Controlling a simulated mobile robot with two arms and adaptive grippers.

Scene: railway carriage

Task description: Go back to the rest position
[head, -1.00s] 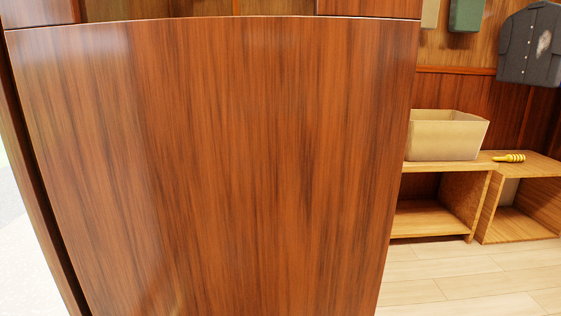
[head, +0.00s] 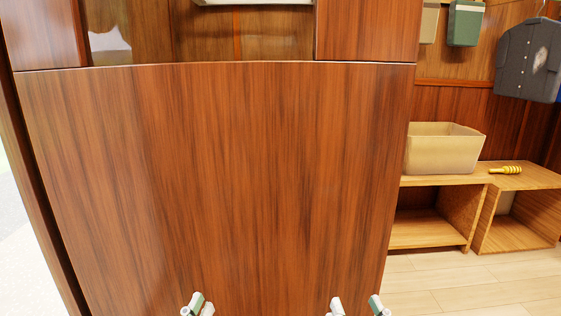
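My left gripper (head: 198,306) pokes up at the bottom edge of the head view, in front of the wooden panel. Its white and green fingertips are close together, with nothing visible between them. My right gripper (head: 356,307) shows at the bottom edge further right. Its two fingertips stand apart with only the panel behind the gap, so it is open and empty. The rest of both grippers and both arms is cut off below the picture.
A tall curved reddish wood panel (head: 220,170) fills most of the view. To its right, a beige bin (head: 444,150) and a yellow wooden dipper-like object (head: 506,170) sit on low open shelves (head: 436,180). A dark shirt (head: 528,60) hangs above. Light floor (head: 480,285) is clear at lower right.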

